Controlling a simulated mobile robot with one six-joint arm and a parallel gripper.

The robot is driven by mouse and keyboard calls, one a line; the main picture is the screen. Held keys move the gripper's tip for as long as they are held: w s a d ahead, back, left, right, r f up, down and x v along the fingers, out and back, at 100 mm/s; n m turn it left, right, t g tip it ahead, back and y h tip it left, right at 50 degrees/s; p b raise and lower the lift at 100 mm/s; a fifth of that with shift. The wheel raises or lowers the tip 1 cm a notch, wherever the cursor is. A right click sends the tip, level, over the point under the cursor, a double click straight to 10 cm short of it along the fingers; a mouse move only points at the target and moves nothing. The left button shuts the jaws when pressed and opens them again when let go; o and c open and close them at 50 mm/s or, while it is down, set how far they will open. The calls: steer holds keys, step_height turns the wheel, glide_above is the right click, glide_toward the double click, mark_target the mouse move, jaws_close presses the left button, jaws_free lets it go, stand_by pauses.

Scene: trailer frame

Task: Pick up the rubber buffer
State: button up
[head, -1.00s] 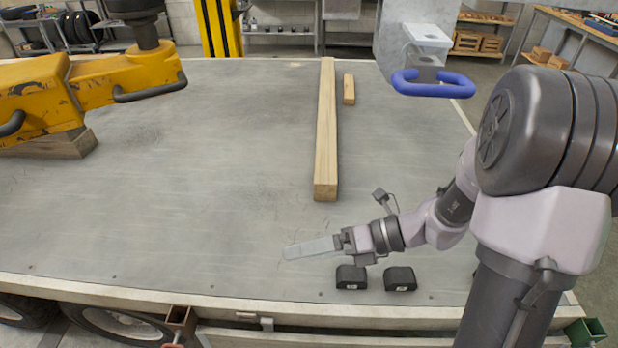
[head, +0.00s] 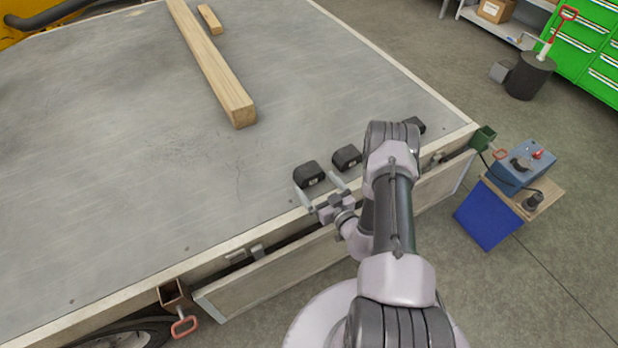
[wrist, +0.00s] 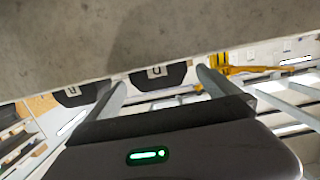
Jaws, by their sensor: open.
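Three black rubber buffers stand along the near edge of the trailer deck: the left one (head: 309,175), the middle one (head: 347,157) and the right one (head: 414,125), partly hidden behind my arm. My gripper (head: 315,183) is open and empty at the deck edge, its fingers pointing toward the left buffer. In the wrist view, my gripper (wrist: 160,78) has one buffer (wrist: 160,76) between its fingertips, farther off. Another buffer (wrist: 80,94) shows to its left. I cannot tell whether the fingers flank the buffer or stop short of it.
The grey trailer deck (head: 130,150) is mostly bare. A long wooden beam (head: 212,62) and a short wood block (head: 210,19) lie on it. The deck's raised edge (head: 220,247) is close to my gripper. A blue box with a red knob (head: 523,163) stands on the right.

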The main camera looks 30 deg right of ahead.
mark_target(313, 180)
steer(key=w+b, duration=0.1)
steer(key=w, duration=0.1)
steer(key=w+f, duration=0.1)
steer(key=w, duration=0.1)
steer(key=w+b, duration=0.1)
steer(key=w, duration=0.1)
steer(key=shift+w+f+b, duration=0.15)
steer(key=shift+f+b, duration=0.1)
steer(key=shift+b, duration=0.05)
steer(key=c, duration=1.5)
